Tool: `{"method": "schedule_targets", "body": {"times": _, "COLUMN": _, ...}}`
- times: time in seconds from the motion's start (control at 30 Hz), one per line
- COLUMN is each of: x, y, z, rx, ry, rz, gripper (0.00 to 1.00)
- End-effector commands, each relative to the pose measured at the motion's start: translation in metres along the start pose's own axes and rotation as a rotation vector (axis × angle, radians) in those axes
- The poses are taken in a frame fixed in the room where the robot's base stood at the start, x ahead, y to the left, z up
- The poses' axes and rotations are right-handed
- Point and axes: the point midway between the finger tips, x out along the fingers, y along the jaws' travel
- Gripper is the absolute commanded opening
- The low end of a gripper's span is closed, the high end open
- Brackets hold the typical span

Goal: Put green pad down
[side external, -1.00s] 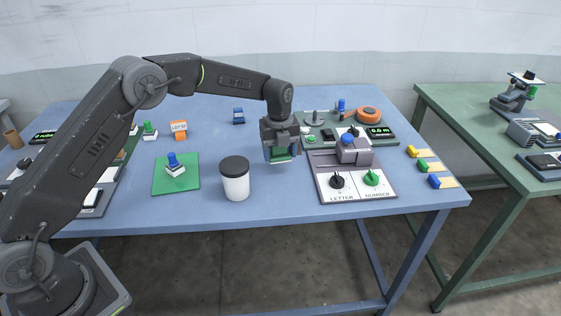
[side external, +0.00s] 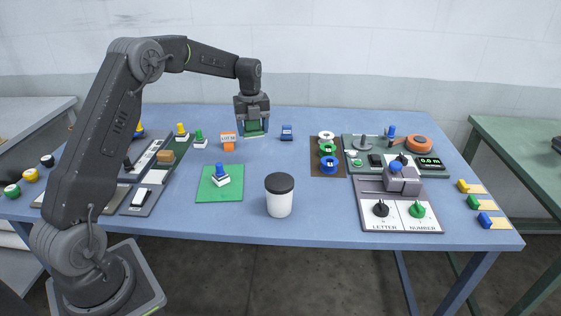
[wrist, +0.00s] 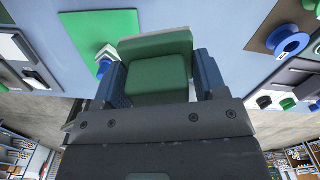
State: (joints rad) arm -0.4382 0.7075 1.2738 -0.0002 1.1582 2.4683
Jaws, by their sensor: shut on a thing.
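My gripper (side external: 252,122) is shut on the green pad (side external: 253,129) in the side external view. It holds the pad pointing down over the back of the blue table, between the orange tag and a dark blue block. I cannot tell whether the pad's lower edge touches the table. In the wrist view the green pad (wrist: 157,77) sits between the jaws, with a pale edge along its far side. A flat green mat (side external: 236,190) lies nearer the front, with a blue-handled white stamp (side external: 221,177) on it.
An orange tag (side external: 228,141) and a dark blue block (side external: 287,132) flank the gripper. A white cup with a black lid (side external: 279,198) stands in front. A brown board (side external: 317,166) with spools and the grey press (side external: 402,181) are to the right. Open table lies around the gripper.

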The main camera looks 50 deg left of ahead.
Motion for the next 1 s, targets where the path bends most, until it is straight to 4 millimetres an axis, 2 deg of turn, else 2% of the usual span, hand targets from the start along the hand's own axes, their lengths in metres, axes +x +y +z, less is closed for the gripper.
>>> {"method": "schedule_targets", "body": {"times": 0.03, "x": 0.000, "y": 0.011, "z": 0.013, "rx": -0.025, "ry": 0.000, "rz": 0.000, "gripper": 0.42}}
{"method": "schedule_targets", "body": {"times": 0.13, "x": 0.000, "y": 0.025, "z": 0.027, "rx": -0.052, "ry": 0.001, "rz": 0.000, "gripper": 0.42}}
{"method": "schedule_targets", "body": {"times": 0.27, "x": 0.005, "y": 0.024, "z": 0.032, "rx": -0.065, "ry": 0.002, "rz": 0.001, "gripper": 0.42}}
{"method": "schedule_targets", "body": {"times": 0.7, "x": 0.059, "y": -0.060, "z": 0.003, "rx": -0.063, "ry": 0.001, "rz": 0.001, "gripper": 0.42}}
{"method": "schedule_targets", "body": {"times": 0.83, "x": 0.068, "y": -0.074, "z": -0.002, "rx": -0.065, "ry": 0.001, "rz": 0.001, "gripper": 0.42}}
{"method": "schedule_targets", "body": {"times": 1.0, "x": 0.074, "y": -0.079, "z": -0.003, "rx": -0.067, "ry": 0.001, "rz": 0.001, "gripper": 0.42}}
